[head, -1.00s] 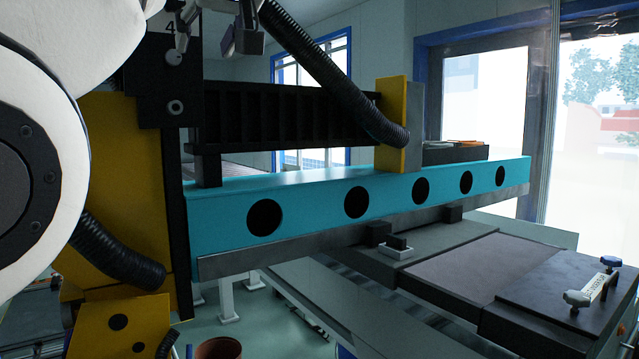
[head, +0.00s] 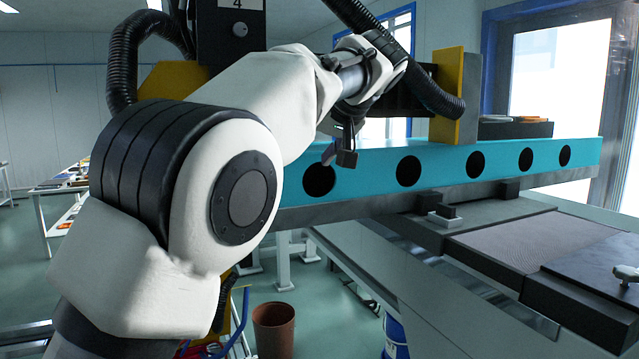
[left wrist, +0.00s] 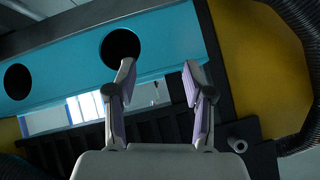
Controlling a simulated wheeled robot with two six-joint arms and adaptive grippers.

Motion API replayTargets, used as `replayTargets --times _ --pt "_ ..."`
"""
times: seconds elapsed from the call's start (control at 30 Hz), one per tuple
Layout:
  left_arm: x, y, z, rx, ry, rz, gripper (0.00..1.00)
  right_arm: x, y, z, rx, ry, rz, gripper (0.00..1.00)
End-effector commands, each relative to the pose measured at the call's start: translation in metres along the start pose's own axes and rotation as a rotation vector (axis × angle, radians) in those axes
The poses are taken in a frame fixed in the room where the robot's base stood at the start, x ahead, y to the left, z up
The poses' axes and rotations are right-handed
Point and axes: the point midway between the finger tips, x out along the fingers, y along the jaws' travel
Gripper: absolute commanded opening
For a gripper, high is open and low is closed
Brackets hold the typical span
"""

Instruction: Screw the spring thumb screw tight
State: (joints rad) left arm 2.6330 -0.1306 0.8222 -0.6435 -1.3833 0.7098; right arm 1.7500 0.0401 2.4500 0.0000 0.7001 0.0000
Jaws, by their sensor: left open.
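A small round grey knob (head: 239,29) sits on the black plate under the number 4 in the head view; I cannot tell for sure that it is the spring thumb screw. A short grey cylinder (left wrist: 237,144) stands out from a black part at the lower right of the left wrist view. My left gripper (head: 338,155) hangs in front of the turquoise beam (head: 450,165), right of and below the plate. In the left wrist view my left gripper (left wrist: 159,80) is open, with nothing between its fingers. My right gripper is not in view.
A black ribbed hose (head: 400,65) crosses above the beam, close to my left wrist. A yellow block (head: 447,95) stands on the beam. A grey machine table (head: 540,245) lies at the right. A brown bin (head: 273,330) stands on the floor.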

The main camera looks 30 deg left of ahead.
Motion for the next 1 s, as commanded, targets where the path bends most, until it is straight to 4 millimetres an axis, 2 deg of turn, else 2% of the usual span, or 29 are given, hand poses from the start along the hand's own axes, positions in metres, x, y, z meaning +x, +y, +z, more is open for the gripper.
replayTargets --times 0.1,0.3,0.87,0.97,1.0 --pt "0.022 0.012 0.013 0.03 -0.029 -0.001 0.52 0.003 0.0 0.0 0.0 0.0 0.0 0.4" --pt "0.043 0.023 0.026 0.06 -0.058 -0.003 0.52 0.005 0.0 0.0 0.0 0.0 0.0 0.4" --pt "0.048 0.026 0.03 0.067 -0.064 -0.003 0.52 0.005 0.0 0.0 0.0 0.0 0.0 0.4" --pt "0.069 0.038 0.044 0.089 -0.091 -0.015 0.52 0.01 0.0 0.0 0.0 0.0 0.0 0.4" --pt "0.086 0.046 0.055 0.105 -0.114 -0.023 0.52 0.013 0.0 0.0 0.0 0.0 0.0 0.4"
